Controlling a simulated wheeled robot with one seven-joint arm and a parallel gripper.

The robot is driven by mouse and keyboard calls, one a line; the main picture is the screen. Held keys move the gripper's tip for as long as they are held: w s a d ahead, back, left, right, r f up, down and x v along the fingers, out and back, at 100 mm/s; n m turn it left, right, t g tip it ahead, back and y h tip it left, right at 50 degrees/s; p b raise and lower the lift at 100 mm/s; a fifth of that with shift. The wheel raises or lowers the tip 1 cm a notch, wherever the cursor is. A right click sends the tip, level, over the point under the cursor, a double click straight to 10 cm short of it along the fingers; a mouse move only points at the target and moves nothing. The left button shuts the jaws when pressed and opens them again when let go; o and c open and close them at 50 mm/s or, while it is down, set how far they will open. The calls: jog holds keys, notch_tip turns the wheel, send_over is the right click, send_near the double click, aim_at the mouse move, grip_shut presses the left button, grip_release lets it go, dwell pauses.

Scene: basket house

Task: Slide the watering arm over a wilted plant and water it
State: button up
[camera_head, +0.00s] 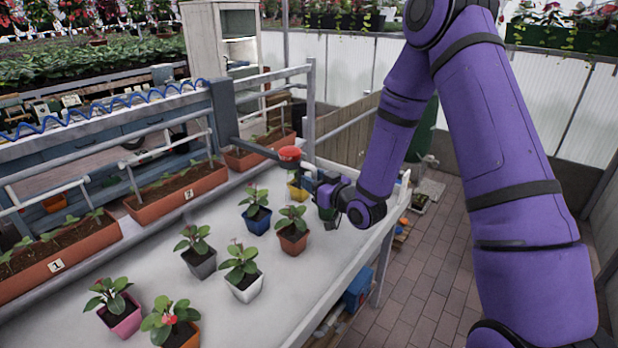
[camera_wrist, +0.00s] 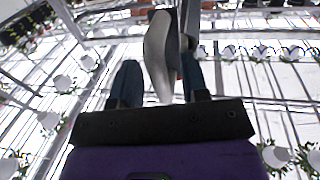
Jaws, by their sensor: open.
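A blue-grey arm (camera_head: 255,148) reaches out from a blue-grey post, with a red round piece (camera_head: 290,153) near its end; it seems to be the watering arm. My gripper (camera_head: 318,186) is just beyond and below the red piece, above the table's far right end. In the wrist view my gripper (camera_wrist: 158,62) has its two dark fingers apart. A pale grey tapered part (camera_wrist: 158,50) shows between them; I cannot tell whether it touches them. Trough 1 (camera_head: 60,262) and trough 2 (camera_head: 180,196) hold small plants; a third trough (camera_head: 243,158) stands farther back. I cannot tell which plant is wilted.
Several potted plants stand on the white table (camera_head: 215,300), among them a blue pot (camera_head: 257,221), a white pot (camera_head: 246,287) and a pink pot (camera_head: 122,318). A blue coiled hose (camera_head: 100,112) runs behind.

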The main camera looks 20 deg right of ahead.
grip_shut()
jog(key=w+d, duration=1.3)
jog(key=d, duration=0.5)
grip_release()
